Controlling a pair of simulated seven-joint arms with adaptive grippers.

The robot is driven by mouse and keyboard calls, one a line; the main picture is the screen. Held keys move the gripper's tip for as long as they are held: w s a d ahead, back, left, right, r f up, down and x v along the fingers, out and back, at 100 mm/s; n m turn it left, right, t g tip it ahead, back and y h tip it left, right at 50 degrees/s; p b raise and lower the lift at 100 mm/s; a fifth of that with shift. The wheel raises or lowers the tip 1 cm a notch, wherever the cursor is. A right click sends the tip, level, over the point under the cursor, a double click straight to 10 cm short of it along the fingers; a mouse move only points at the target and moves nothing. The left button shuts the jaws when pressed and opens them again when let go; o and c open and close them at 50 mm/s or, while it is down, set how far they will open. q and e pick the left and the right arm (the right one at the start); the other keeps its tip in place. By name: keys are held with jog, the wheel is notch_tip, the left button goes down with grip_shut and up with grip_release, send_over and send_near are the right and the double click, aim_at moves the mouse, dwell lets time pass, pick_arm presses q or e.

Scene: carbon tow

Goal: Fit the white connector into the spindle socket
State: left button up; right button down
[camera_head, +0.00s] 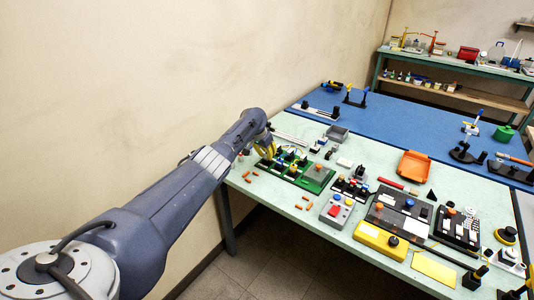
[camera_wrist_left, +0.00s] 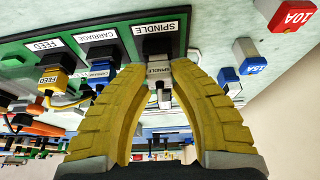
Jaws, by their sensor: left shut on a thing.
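The white connector (camera_wrist_left: 159,70), labelled SPINDLE, is between the yellow fingertips of my left gripper (camera_wrist_left: 165,76), which is shut on it. The connector is right at the spindle socket (camera_wrist_left: 156,47), below the large SPINDLE label on the green board; I cannot tell how deep it sits. In the head view my left gripper (camera_head: 268,150) is over the back left of the green board (camera_head: 312,181), and the connector cannot be made out there. My right gripper is not in view.
Blue 15A (camera_wrist_left: 250,56) and red 10A (camera_wrist_left: 290,16) blocks stand to the right of the board in the wrist view. Orange pegs (camera_head: 299,206) lie near the table's front edge. An orange tray (camera_head: 413,165) and a yellow box (camera_head: 380,240) are farther right.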

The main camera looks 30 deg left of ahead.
pick_arm(q)
jog(key=shift+f, duration=0.35)
jog(key=o, duration=0.9)
jog(key=shift+r, duration=0.15)
jog(key=shift+v, duration=5.9)
